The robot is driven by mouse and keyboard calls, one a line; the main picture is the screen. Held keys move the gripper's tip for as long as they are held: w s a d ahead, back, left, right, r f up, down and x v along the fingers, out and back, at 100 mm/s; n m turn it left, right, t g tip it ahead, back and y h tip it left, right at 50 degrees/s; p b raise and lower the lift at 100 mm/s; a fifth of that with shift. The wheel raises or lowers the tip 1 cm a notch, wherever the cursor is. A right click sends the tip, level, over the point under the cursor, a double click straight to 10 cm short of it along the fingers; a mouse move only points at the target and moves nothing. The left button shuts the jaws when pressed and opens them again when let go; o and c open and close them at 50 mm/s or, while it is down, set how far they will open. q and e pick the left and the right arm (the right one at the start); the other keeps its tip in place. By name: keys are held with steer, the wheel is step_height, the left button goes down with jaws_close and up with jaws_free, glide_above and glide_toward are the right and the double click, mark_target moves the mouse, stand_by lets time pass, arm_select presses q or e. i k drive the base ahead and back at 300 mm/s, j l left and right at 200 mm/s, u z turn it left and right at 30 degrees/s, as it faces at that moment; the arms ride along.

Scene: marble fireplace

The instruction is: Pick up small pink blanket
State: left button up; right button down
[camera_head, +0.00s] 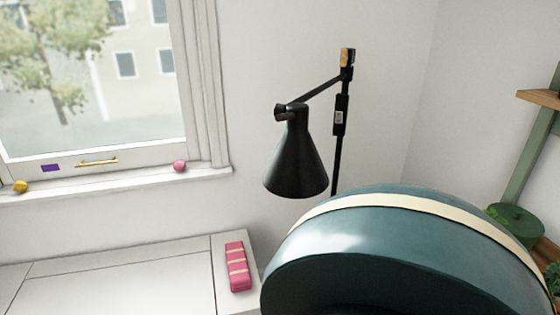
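A small pink object with pale stripes (238,267), which looks like a folded blanket, lies on the right end of a white surface (120,283) below the window. Nothing is seen touching it from above. Neither of my grippers shows in the head view.
A teal rounded chair back with a cream band (380,235) stands close by at the lower right. A black lamp (298,160) rises behind it. The window sill (120,183) holds a pink ball (179,166) and a yellow item (20,186). Green shelving (530,150) stands at the right.

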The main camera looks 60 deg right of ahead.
mark_target(239, 271)
steer(key=z, duration=1.65)
